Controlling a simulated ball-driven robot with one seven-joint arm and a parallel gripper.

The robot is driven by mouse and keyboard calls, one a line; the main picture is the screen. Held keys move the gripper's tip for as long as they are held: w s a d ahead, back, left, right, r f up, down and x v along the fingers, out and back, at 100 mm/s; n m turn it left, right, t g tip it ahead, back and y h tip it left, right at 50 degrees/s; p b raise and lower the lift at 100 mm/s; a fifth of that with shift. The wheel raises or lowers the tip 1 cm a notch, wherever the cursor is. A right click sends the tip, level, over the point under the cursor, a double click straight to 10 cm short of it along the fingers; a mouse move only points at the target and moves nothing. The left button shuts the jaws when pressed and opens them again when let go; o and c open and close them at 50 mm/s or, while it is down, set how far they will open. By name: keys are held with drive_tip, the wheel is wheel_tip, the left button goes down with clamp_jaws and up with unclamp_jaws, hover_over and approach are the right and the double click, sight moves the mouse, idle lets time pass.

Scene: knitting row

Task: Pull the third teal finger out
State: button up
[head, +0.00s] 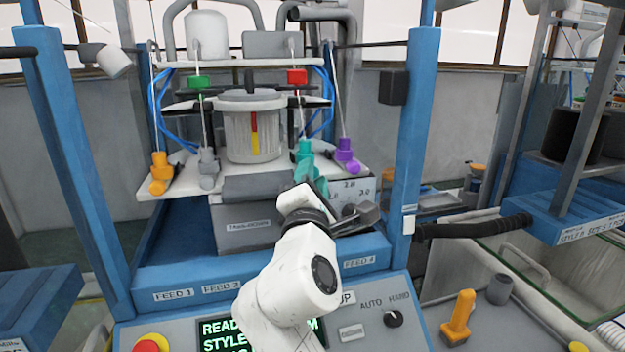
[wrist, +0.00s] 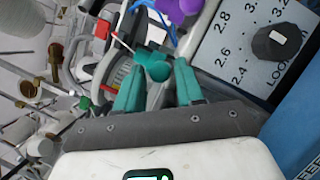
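The teal finger (head: 304,150) is third from the left in the row on the machine's front ledge, between the grey finger (head: 208,168) and the purple finger (head: 345,157). In the wrist view the teal finger (wrist: 154,64) lies between and just ahead of my gripper's tips, its rounded end toward me. My gripper (wrist: 160,72) has teal fingertips and is open, with a gap at the finger's right side; contact on the left cannot be told. In the head view my gripper (head: 316,186) is just below the teal finger, largely covered by my wrist.
An orange finger (head: 160,172) stands at the far left of the row. The purple finger (wrist: 178,8) is close beyond my gripper. A numbered dial plate with a dark knob (wrist: 275,40) is to the right. Blue posts (head: 405,120) flank the machine.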

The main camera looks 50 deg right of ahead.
clamp_jaws()
idle(0.3)
drive_tip(key=s+a, duration=0.1)
drive_tip(key=s+p, duration=0.1)
drive_tip(key=shift+s+a, duration=0.35)
drive_tip(key=shift+o, duration=1.6)
unclamp_jaws()
drive_tip(key=shift+a, duration=0.1)
drive_tip(key=shift+s+a, duration=0.1)
